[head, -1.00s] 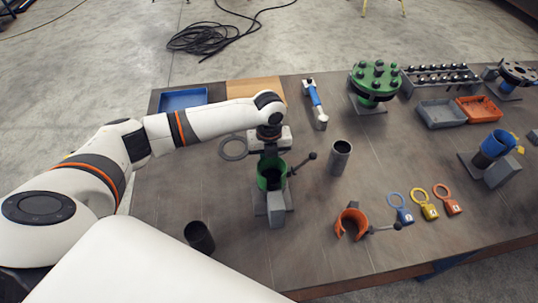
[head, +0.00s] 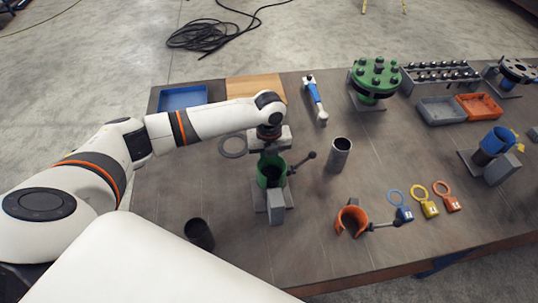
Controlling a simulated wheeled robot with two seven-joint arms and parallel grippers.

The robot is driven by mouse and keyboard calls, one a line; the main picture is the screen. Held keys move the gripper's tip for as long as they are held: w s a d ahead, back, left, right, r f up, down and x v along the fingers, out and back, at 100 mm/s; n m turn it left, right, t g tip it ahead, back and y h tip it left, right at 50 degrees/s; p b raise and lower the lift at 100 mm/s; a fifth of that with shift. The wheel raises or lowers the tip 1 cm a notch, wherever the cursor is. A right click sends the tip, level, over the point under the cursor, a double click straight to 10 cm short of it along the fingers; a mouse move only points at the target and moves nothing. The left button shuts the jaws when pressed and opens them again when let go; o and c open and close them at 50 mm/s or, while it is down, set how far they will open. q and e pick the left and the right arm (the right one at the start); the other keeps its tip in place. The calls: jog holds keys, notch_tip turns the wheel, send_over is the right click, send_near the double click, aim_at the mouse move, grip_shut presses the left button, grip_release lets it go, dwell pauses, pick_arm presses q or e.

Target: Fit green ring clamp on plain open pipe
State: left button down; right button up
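The green ring clamp (head: 271,176) sits at a grey block stand (head: 276,207) in the middle of the table, with its dark lever (head: 303,162) sticking out to the right. A dark shape shows inside the ring; I cannot tell whether it is a pipe the clamp is fitted around. My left gripper (head: 269,154) points down at the clamp's back rim. Its fingers are dark and partly hidden, so its grip is unclear. A plain open grey pipe (head: 340,157) stands upright to the right, apart from the clamp. My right gripper is out of view.
An orange clamp (head: 349,222) lies front right, near blue, yellow and orange tags (head: 429,208). A dark open cylinder (head: 199,234) stands front left. A green bolted flange (head: 375,75), trays (head: 441,112) and a blue-clamped pipe (head: 495,142) stand farther right. A flat ring (head: 232,146) lies left of the gripper.

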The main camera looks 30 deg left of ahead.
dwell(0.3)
pick_arm(q)
jog(key=c, duration=1.2)
grip_release()
jog(key=shift+o, duration=0.4)
notch_tip(320, 180, up, 12)
jog(key=b, duration=0.3)
jog(key=shift+f, duration=0.1)
notch_tip(320, 180, up, 9)
jog(key=p, duration=1)
